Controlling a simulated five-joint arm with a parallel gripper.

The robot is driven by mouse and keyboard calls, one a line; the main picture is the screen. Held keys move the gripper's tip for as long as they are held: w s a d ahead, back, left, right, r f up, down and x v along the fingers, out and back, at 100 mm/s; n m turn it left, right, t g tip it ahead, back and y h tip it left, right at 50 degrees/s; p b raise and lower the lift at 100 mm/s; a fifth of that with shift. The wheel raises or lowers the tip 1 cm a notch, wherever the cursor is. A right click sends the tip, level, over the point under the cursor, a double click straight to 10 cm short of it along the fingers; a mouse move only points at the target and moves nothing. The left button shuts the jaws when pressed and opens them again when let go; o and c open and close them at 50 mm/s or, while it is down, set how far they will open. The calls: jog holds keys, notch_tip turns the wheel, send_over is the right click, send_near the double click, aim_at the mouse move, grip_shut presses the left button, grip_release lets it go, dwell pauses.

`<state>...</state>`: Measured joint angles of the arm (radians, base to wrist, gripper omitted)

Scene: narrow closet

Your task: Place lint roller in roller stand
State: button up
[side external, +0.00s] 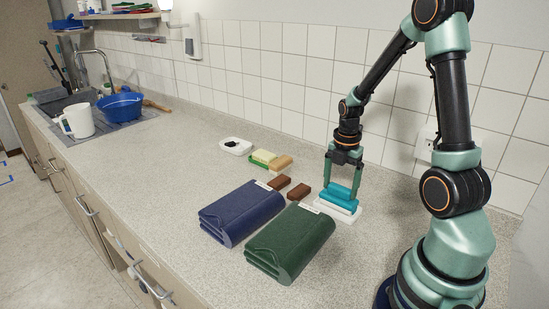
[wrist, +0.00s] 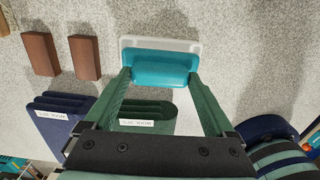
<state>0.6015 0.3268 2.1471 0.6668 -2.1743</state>
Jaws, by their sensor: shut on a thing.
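The teal lint roller (wrist: 160,68) is between the fingers of my gripper (wrist: 160,78), which is shut on it. It also shows in the side view (side external: 342,191), with my gripper (side external: 342,175) pointing down over it. The white roller stand (wrist: 160,43) lies on the counter directly beneath the roller. In the side view, its white base (side external: 350,216) shows around the roller's lower edge. The roller lies level across the stand. I cannot tell whether it rests fully in the stand or is held just above it, as the contact is hidden.
A green folded cloth (side external: 290,245) and a blue folded cloth (side external: 240,212) lie in front-left of the stand. Brown blocks (side external: 299,191) sit close to its left. A tan-and-green block (side external: 268,160) and white dish (side external: 235,146) lie further back. The tiled wall (side external: 300,60) is behind.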

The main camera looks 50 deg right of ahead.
aim_at(340, 186)
jog(key=shift+f, duration=0.15)
jog(key=o, duration=1)
notch_tip(340, 186, up, 12)
jog(key=a+r+m+t, duration=0.2)
jog(key=a+r+m, duration=0.1)
jog(key=a+m, duration=0.6)
jog(key=a+r+m+t, duration=0.3)
jog(key=a+r+m, duration=0.1)
jog(key=a+m, duration=0.5)
jog(key=shift+s+a+t, duration=0.25)
jog(key=shift+a+t, duration=0.05)
jog(key=shift+a, duration=0.65)
